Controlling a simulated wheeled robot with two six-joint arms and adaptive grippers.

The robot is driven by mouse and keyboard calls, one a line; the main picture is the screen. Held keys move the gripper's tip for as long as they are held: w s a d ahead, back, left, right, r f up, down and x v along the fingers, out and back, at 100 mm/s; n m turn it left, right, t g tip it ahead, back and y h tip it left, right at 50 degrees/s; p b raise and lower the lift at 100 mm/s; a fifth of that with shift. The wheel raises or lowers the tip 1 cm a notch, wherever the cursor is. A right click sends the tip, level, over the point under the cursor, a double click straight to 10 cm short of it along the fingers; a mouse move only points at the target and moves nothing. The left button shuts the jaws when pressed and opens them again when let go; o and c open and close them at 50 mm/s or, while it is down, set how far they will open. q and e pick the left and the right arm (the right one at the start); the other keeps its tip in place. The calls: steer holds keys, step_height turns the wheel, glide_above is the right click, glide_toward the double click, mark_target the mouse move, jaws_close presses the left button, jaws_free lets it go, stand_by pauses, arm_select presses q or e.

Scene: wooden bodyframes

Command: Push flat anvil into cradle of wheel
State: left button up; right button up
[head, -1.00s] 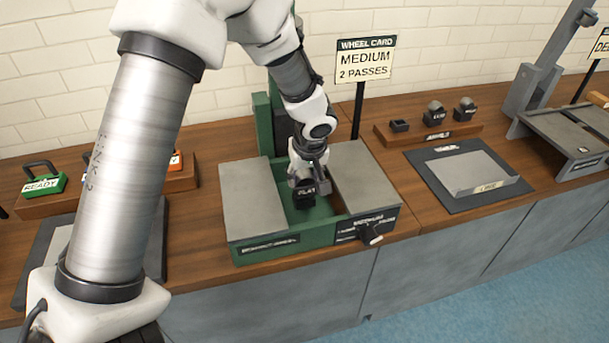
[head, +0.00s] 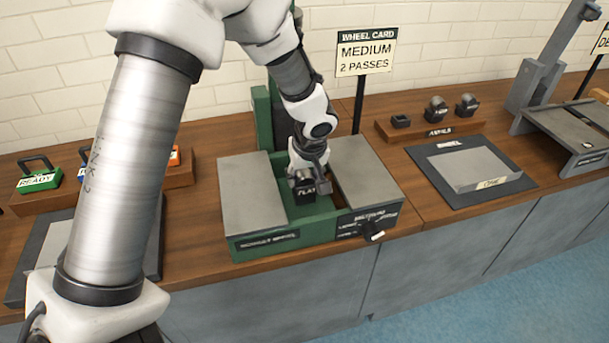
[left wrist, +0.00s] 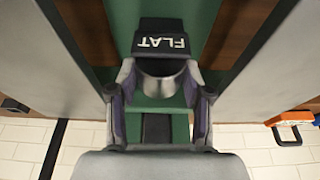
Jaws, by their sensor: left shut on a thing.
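The flat anvil (head: 306,191) is a dark block marked FLAT in white. My left gripper (head: 307,178) is shut on it and holds it in the channel of the green wheel machine (head: 264,242), between two grey plates. In the left wrist view the anvil (left wrist: 161,39) sits past the fingertips of my left gripper (left wrist: 158,92), its label upside down. A round metal part of it shows between the fingers. The cradle is not clearly visible; whether the anvil touches it, I cannot tell. My right gripper is not in view.
A dark knob (head: 371,229) is on the machine's front right. The wheel card sign (head: 365,53) reads MEDIUM, 2 PASSES. An anvil rack (head: 429,131) and a grey panel on a dark mat (head: 470,170) are to the right. A green READY tag (head: 40,179) lies left.

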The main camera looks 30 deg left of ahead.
arm_select(q)
steer(key=shift+f, duration=0.15)
steer(key=o, duration=1.4)
steer(key=shift+c, duration=0.2)
steer(key=v, duration=1.2)
